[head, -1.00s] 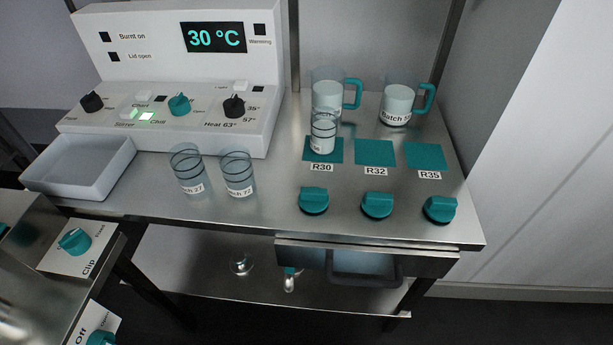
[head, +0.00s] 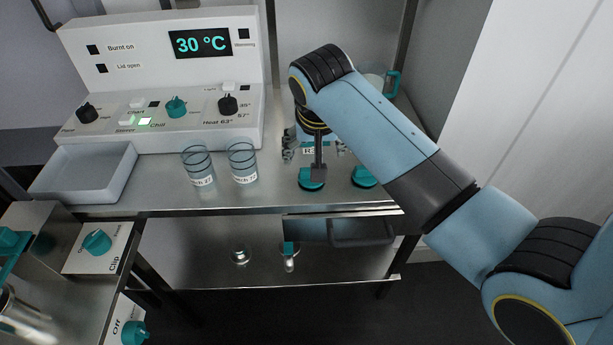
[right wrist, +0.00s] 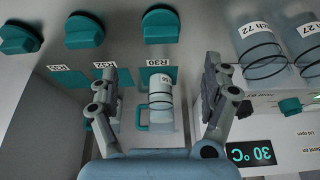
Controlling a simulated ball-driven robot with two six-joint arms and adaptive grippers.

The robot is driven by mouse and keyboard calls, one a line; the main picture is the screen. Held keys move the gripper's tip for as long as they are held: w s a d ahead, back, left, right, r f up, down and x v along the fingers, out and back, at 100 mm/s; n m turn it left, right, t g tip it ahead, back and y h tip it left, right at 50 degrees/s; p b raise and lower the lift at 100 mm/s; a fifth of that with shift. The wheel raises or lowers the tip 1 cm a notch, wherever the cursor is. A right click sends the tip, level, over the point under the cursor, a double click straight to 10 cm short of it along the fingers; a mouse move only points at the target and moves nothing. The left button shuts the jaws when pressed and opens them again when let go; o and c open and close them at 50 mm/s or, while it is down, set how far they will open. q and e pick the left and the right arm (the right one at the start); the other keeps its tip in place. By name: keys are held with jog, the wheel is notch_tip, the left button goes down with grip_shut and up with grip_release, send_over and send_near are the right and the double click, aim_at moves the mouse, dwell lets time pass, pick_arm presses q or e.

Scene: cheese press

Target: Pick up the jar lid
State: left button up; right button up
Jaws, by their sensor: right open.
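Three teal lids with ridged grips stand in a row in the right wrist view: one before the R30 label (right wrist: 160,26), a middle one (right wrist: 84,32) and a far-left one (right wrist: 20,38). In the head view, the R30 lid (head: 311,185) and the middle lid (head: 364,177) show; my right arm hides the third. My right gripper (head: 315,147) is above the R30 mat, just behind the R30 lid. It is open, its fingers (right wrist: 160,92) spread on either side of a small glass jar (right wrist: 160,100) in the wrist picture. I cannot tell contact. My left gripper is not in view.
Two empty glass jars (head: 198,166) (head: 242,162) stand left of my right gripper. A control box (head: 165,85) and a white tray (head: 85,172) are at the left. A teal-handled jug (head: 391,84) is partly hidden.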

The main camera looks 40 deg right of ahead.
jog(key=x, duration=0.4)
jog(key=shift+s+f+b, duration=0.1)
jog(key=shift+b, duration=0.25)
jog(key=x, duration=0.3)
jog(key=b+x, duration=0.1)
jog(key=x, duration=0.1)
jog(key=shift+s+a+f, duration=0.1)
jog(key=shift+a+f, duration=0.1)
jog(key=shift+f, duration=0.15)
jog(key=c, duration=1)
jog(key=shift+r, duration=0.1)
